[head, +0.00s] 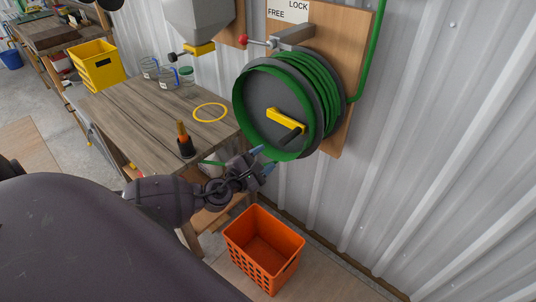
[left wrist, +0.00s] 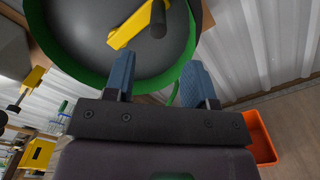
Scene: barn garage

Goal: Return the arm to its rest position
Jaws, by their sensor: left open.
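My left gripper (head: 263,160) is open and empty, its two blue fingertips apart. It hangs just below the green hose reel (head: 268,115) mounted on a wooden board. In the left wrist view the fingers (left wrist: 160,80) stand apart with nothing between them, and the reel (left wrist: 85,35) with its yellow crank arm (left wrist: 130,25) shows beyond them. The yellow crank (head: 285,121) with its dark handle is in front of the reel's face in the head view. My left arm (head: 165,200) reaches in from the left. My right gripper is not in view.
A wooden table (head: 140,115) with jars, a yellow ring (head: 210,112) and an orange-and-black tool stands left of the reel. An orange crate (head: 263,248) sits on the floor below. The corrugated wall (head: 440,130) is close on the right. A yellow bin (head: 96,66) is farther back.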

